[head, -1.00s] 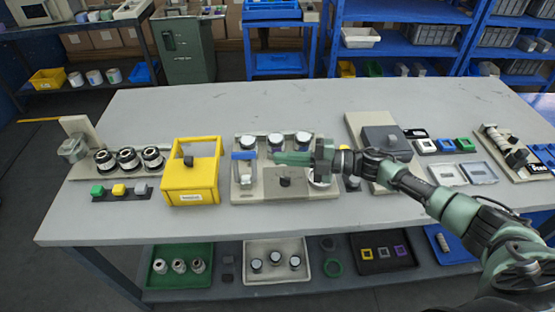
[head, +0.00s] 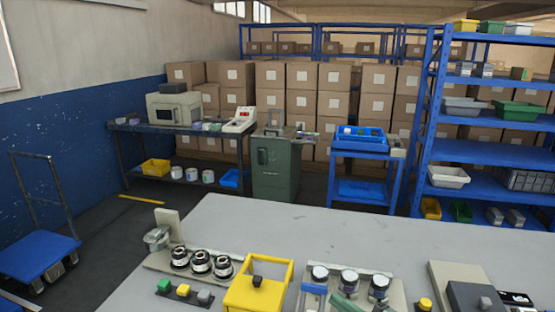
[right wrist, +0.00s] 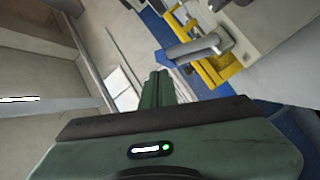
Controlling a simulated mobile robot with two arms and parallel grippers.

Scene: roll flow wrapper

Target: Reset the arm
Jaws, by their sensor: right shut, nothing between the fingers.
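My right gripper (head: 345,303) shows only as green fingers at the bottom edge of the head view, in front of the pale fixture with white-topped round parts (head: 349,277). In the right wrist view, its green fingers (right wrist: 157,88) are together with nothing between them. The rest of the right arm is cut off below the head view. My left gripper is not in view.
The grey table (head: 240,222) holds a yellow frame box (head: 250,293), black-and-silver rolls (head: 201,263) and a dark grey block (head: 472,297). Its back part is clear.

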